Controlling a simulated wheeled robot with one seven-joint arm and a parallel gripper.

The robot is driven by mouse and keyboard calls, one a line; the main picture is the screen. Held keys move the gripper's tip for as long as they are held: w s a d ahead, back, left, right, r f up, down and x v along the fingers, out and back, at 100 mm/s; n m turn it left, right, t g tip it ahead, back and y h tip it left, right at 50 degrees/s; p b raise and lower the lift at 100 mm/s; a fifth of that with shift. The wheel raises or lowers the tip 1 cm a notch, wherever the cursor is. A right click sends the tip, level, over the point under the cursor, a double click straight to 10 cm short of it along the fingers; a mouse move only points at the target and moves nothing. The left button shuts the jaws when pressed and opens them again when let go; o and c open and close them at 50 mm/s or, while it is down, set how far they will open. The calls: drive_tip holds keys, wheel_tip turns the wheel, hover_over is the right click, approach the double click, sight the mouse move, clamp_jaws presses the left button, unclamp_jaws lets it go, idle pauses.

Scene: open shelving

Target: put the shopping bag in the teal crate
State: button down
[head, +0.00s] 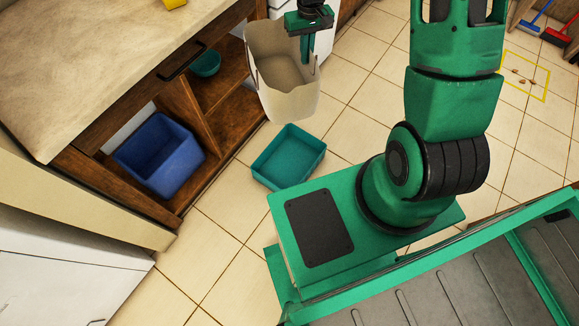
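The shopping bag (286,103) is a cream, open-topped bag in the upper middle of the head view. It hangs upright from my gripper (307,50), whose green fingers are at the bag's top and appear closed on its rim; the exact grip is partly hidden. The teal crate (285,181) is a shallow, open box on the tiled floor, just below the bag in the picture and in front of my base. Its visible inside is empty. The bag's bottom shows just beyond the crate's far edge, apart from it.
A wooden shelf unit (196,135) stands at left, with a blue bin (160,155) and a teal bowl (205,64) in it. Its countertop (90,70) overhangs. Tiled floor (220,215) is clear around the crate. A yellow-outlined square (525,76) with small bits lies far right.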

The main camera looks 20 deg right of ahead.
sight(300, 79)
drive_tip(key=f+m, duration=0.1)
drive_tip(key=f, duration=0.2)
drive_tip(key=a+f, duration=0.1)
drive_tip(key=f, duration=0.3)
drive_tip(key=w+f+m, duration=0.1)
drive_tip(key=f, duration=0.3)
drive_tip(key=shift+a+m, duration=0.15)
drive_tip(key=shift+m, duration=0.15)
drive_tip(key=s+f+m, duration=0.2)
drive_tip(key=s+f, duration=0.1)
drive_tip(key=f, duration=1.3)
drive_tip(key=s+f+m, duration=0.3)
drive_tip(key=f, duration=1.4)
drive_tip(key=s+f+m, duration=0.3)
drive_tip(key=s+f, duration=0.1)
drive_tip(key=f, duration=1.3)
drive_tip(key=shift+a, duration=0.15)
drive_tip(key=shift+s+f, duration=0.1)
drive_tip(key=shift+f, duration=0.05)
drive_tip(key=c, duration=2.4)
unclamp_jaws()
drive_tip(key=o, duration=0.4)
